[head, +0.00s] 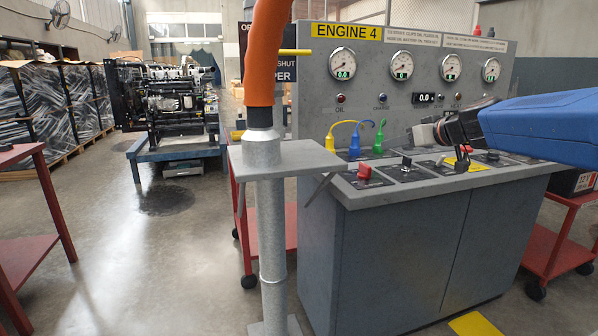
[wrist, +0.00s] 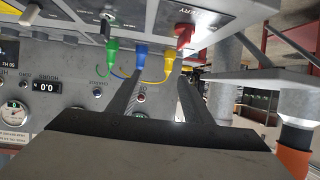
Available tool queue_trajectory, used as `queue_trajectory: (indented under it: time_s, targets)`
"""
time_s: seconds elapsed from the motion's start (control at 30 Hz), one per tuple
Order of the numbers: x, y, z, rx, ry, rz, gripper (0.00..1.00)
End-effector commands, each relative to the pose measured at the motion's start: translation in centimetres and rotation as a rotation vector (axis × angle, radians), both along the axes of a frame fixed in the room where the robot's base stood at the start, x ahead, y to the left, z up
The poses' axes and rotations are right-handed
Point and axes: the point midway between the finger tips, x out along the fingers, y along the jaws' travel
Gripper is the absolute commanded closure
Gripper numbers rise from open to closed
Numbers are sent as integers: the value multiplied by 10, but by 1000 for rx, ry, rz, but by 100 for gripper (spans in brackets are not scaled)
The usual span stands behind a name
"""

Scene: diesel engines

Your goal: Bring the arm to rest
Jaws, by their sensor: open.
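My gripper (head: 430,133) is at the end of my blue arm, which reaches in from the right in the head view. It is raised over the control top of the Engine 4 console (head: 370,250). In the wrist view, which is upside down, the two dark fingers of my gripper (wrist: 158,85) are spread apart with nothing between them. Beyond the fingers show a green plug (wrist: 112,50), a blue plug (wrist: 140,54) and a yellow plug (wrist: 168,65), all on the console. A red switch (wrist: 185,38) is near them.
A grey post (head: 270,230) with a flat plate and an orange sleeve (head: 265,50) stands left of the console. A red trolley (head: 555,250) is at the right. An engine on a blue stand (head: 180,148) is at the back left. Open floor lies at the left.

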Motion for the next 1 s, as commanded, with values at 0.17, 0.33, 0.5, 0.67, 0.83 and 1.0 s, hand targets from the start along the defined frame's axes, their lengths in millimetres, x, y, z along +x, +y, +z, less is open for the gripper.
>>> queue_trajectory:
  time_s: [0.17,0.33,0.5,0.67,0.83,1.0]
  targets:
    - [-21,10,-10,2,39,9,54]
    - [-47,19,-24,4,91,16,54]
    - [-83,31,-45,4,164,20,54]
    - [-134,41,-75,-2,263,11,54]
    - [-212,46,-125,-26,417,-35,54]
    - [-289,37,-179,-66,559,-122,54]
